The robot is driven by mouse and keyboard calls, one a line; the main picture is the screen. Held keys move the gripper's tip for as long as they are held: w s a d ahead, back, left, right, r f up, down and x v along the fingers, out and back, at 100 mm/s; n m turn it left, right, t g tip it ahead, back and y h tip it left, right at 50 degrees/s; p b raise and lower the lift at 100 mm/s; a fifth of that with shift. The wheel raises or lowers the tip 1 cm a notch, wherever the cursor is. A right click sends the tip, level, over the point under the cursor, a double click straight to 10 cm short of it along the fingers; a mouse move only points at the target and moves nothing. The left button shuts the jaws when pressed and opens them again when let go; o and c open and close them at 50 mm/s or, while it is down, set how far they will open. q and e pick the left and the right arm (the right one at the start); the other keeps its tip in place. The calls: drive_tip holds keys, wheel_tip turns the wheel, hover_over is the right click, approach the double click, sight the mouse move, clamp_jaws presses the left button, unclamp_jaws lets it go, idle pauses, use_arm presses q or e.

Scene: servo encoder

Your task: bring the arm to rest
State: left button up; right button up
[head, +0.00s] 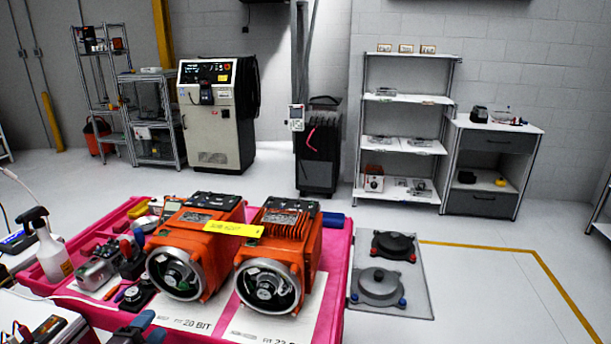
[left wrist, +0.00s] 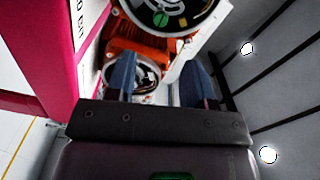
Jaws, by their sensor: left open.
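My left gripper (head: 150,328) shows at the bottom edge of the head view, in front of the pink table, with blue fingertips. In the left wrist view the two blue fingers (left wrist: 160,82) stand apart with nothing held between them. Two orange servo motors with round open encoder ends sit side by side on the table: a left motor (head: 196,248) and a right motor (head: 281,253). Orange motor housing (left wrist: 133,50) shows beyond the fingers in the wrist view. My right gripper is not seen.
White sheets marked 20 BIT (head: 190,324) and another marking lie under the motors. A spray bottle (head: 48,247), a grey device (head: 98,270) and small tools crowd the left. A grey mat (head: 420,306) right of the table bears two round covers. Floor farther right is clear.

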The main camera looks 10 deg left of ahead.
use_arm(q)
drive_tip(key=s+d+f+n+g, duration=0.3)
drive_tip(key=s+d+f+n, duration=0.3)
drive_tip(key=s, duration=0.3)
drive_tip(key=s+d+f+n+g+y, duration=0.1)
drive_tip(key=s+d+f+n+g, duration=0.2)
drive_tip(key=s+d+f+n, duration=0.3)
drive_tip(key=s+n, duration=0.3)
